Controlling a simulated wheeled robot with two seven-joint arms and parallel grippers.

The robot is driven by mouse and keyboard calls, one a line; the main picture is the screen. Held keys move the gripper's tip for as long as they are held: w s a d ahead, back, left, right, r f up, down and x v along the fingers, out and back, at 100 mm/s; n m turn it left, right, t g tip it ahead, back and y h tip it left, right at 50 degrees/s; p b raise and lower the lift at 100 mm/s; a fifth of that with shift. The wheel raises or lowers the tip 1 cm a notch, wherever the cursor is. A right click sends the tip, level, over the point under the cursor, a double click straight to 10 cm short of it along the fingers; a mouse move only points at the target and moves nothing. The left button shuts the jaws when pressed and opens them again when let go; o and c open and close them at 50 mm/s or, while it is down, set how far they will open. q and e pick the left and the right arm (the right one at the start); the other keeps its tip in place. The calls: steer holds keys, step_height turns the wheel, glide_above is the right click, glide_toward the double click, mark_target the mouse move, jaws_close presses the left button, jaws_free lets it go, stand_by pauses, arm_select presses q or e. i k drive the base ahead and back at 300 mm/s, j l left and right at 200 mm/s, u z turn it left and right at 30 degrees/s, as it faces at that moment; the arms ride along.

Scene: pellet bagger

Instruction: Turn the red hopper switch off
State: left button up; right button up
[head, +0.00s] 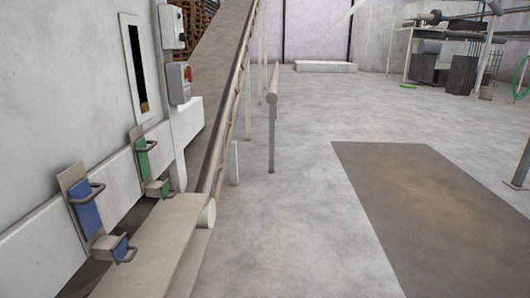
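A red switch (188,74) sits on the face of a small grey box (177,91). The box is fixed to a pale upright post (179,125) at the left of the head view. The switch is seen at an angle and is small, so its position cannot be read. A second grey box (168,33) is mounted higher on the same post. Neither of my grippers is in view.
Blue (87,213) and green (142,160) parts with handles line the left wall. A sloping conveyor (213,105) rises behind the post, with a railing (272,110) beside it. Open floor (285,220) and a brown mat (420,215) lie to the right.

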mark_target(188, 74)
steer(key=i+l+z, duration=0.1)
steer(key=i, duration=1)
steer(key=i+l+z, duration=0.1)
steer(key=i, duration=1)
